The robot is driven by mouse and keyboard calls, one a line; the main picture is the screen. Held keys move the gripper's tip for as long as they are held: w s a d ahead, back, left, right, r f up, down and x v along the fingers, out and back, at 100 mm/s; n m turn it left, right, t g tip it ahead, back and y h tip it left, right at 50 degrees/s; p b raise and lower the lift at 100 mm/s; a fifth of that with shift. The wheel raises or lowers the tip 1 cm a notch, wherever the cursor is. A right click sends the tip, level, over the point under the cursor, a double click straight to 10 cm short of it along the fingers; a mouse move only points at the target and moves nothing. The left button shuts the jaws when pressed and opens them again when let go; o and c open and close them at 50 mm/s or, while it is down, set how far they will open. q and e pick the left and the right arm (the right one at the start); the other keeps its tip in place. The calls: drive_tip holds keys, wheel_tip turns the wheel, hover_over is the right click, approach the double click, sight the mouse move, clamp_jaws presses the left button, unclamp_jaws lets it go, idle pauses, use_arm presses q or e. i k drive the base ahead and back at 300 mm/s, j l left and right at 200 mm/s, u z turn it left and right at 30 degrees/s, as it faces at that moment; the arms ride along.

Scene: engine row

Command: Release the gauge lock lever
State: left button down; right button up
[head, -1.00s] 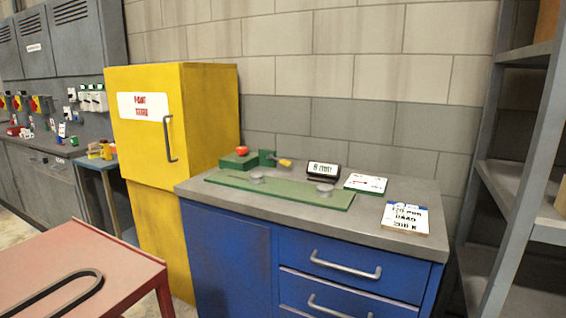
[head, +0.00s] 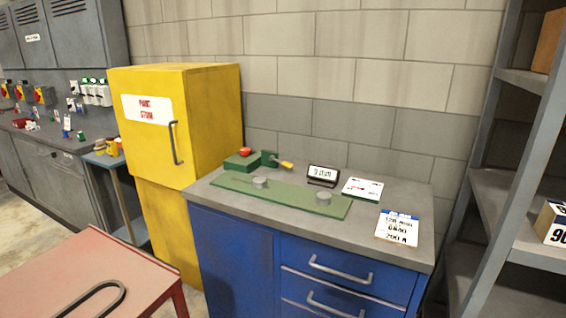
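A green gauge fixture lies on the grey top of a blue cabinet in the head view. Its flat green plate (head: 290,199) carries two grey round pieces, one at the left (head: 260,182) and one at the right (head: 323,198). At its back left is a green block with a red knob (head: 244,153). Beside the block is a green bracket with a lever (head: 287,165) that has a yellow-orange grip, pointing right. A small dark display (head: 322,175) stands behind the plate; its reading is too blurred to trust. Neither of my grippers is in view.
A white card (head: 362,189) and a printed card (head: 397,227) lie on the cabinet top (head: 370,218). A yellow cabinet (head: 208,115) stands left, grey shelving (head: 525,150) right. A red table (head: 75,265) with a dark curved bar (head: 110,288) is at front left.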

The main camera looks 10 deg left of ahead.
sight(289, 165)
drive_tip(key=i+z, duration=0.15)
drive_tip(key=i, duration=0.4)
drive_tip(key=i+j+z, duration=0.1)
drive_tip(key=i, duration=0.4)
drive_tip(key=i+j+z, duration=0.15)
drive_tip(key=i+j, duration=0.15)
drive_tip(key=i, duration=0.2)
